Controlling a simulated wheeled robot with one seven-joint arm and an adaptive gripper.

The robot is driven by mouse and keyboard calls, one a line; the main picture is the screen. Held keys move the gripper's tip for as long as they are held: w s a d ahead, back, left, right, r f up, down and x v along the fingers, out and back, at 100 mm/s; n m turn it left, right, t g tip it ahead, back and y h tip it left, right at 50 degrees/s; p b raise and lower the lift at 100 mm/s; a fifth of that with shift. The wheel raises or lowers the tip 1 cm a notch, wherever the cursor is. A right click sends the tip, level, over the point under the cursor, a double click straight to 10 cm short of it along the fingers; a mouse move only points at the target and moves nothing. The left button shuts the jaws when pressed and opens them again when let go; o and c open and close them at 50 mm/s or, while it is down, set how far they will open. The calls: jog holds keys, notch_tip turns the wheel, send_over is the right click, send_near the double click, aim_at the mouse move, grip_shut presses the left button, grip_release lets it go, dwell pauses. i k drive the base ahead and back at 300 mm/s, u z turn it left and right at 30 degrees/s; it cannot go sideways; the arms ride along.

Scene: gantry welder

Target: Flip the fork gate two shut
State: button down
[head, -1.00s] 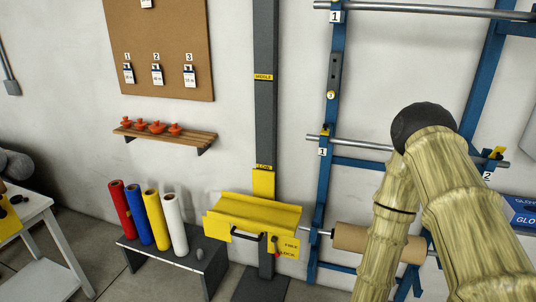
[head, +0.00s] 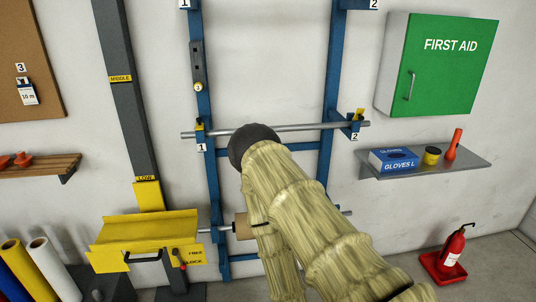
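The fork gate two (head: 359,114) is a small yellow flap at the blue fork marked 2, on the right upright of the blue rack. It stands up above the end of a grey bar, so it looks open, though it is small in the picture. The grey bar (head: 300,127) rests across both forks. A matching yellow gate one (head: 199,125) sits at the fork marked 1 on the left upright. My arm rises in front of the rack and hides part of it. My gripper is not in view.
A fire extinguisher (head: 453,247) is lower right. A yellow cradle (head: 140,235) stands lower left. A brown roll (head: 242,226) sits behind my arm.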

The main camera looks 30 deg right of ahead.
aim_at(360, 113)
jog(key=z, duration=2.55)
jog(key=i, duration=0.8)
jog(key=u, duration=1.9)
